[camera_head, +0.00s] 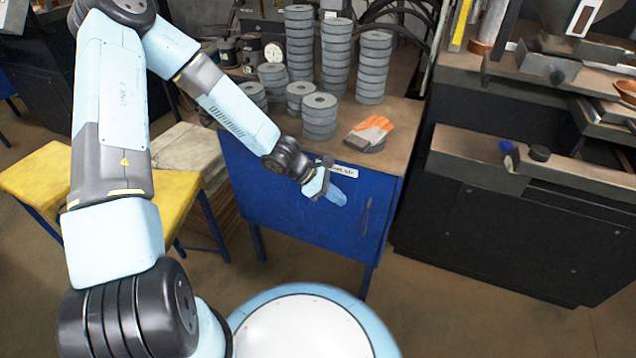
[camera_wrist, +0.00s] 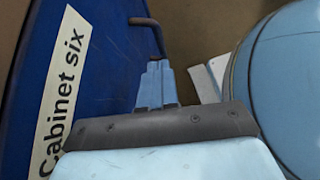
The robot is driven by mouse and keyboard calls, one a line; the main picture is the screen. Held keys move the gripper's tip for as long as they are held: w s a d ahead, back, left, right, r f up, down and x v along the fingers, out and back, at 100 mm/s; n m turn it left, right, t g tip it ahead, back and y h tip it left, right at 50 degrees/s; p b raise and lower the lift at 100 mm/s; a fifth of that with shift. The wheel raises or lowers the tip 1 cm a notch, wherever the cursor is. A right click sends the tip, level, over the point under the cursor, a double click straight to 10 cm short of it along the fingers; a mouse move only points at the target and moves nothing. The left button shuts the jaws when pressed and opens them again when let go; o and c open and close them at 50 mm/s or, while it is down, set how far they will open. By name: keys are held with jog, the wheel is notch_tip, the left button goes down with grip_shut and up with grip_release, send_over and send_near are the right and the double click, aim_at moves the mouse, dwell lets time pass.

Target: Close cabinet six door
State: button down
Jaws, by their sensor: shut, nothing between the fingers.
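The blue cabinet door (camera_head: 290,205) fronts a cabinet under a brown worktop. It looks flush or nearly flush with the frame; I cannot tell if a small gap exists. Its white "Cabinet six" label (camera_wrist: 62,95) is readable in the wrist view, and part of the label (camera_head: 343,170) shows in the head view. A dark vertical bar handle (camera_head: 366,215) is near the door's right edge; it also shows in the wrist view (camera_wrist: 148,30). My gripper (camera_head: 338,197) is shut and empty, in front of the door, left of the handle. In the wrist view its fingertips (camera_wrist: 157,68) point toward the handle. Contact with the door cannot be told.
The worktop (camera_head: 395,130) carries several stacks of grey discs (camera_head: 320,115) and an orange-grey glove (camera_head: 370,132). A yellow stool (camera_head: 40,172) stands left. A black machine bench (camera_head: 500,220) stands close on the right. Floor in front of the cabinet is clear.

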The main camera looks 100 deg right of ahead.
jog(key=v, duration=0.7)
jog(key=shift+w+r, duration=0.15)
jog(key=shift+w, duration=0.05)
